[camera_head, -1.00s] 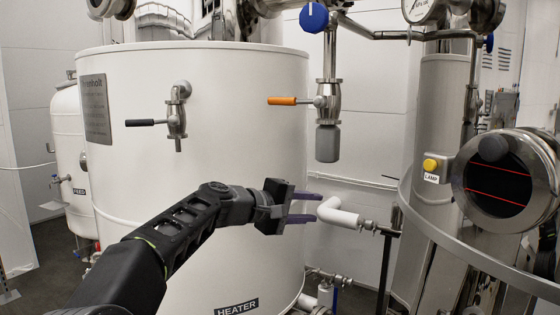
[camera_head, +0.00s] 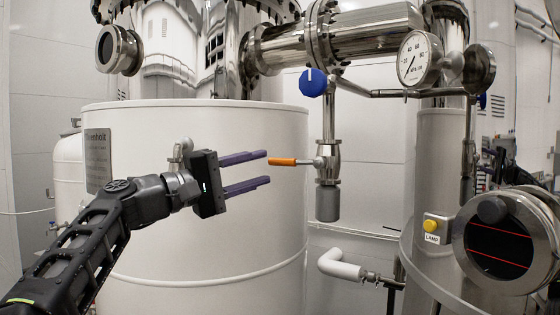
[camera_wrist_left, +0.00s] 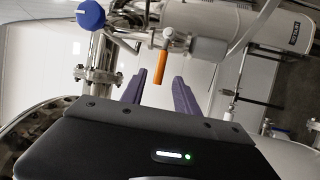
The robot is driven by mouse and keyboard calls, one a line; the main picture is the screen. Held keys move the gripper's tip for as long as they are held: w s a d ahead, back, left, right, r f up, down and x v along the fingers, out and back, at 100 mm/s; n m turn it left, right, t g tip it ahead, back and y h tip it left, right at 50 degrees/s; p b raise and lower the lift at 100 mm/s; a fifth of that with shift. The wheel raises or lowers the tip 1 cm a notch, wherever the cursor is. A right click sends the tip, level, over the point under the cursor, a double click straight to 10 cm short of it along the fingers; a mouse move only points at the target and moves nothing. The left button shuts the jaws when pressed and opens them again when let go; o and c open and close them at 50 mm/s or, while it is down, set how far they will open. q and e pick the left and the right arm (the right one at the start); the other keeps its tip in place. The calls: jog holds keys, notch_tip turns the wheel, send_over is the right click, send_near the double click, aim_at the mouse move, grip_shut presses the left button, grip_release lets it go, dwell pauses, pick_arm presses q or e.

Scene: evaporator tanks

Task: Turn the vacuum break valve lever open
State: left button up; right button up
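The orange lever (camera_head: 290,162) sticks out level to the left from a steel valve (camera_head: 328,158) on a vertical pipe. My left gripper (camera_head: 268,169) is open, with its two purple fingers pointing right at the lever. The upper fingertip ends just short of the lever's free end, slightly above it; the lower one is below it. In the left wrist view the lever (camera_wrist_left: 160,66) shows ahead, in line with the gap between the fingers (camera_wrist_left: 158,84), with nothing held. My right gripper is not in view.
A blue knob (camera_head: 313,82) sits above the valve, and a grey cylinder (camera_head: 327,203) hangs below it. The white tank (camera_head: 200,245) stands behind my left arm. A pressure gauge (camera_head: 419,58) and a round sight glass (camera_head: 507,238) are at the right.

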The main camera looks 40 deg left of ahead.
aim_at(277, 163)
pick_arm(q)
jog(key=p+x, duration=0.1)
jog(key=x, duration=0.5)
jog(key=shift+p, duration=0.3)
jog(key=shift+c, duration=0.4)
grip_shut()
dwell(0.6)
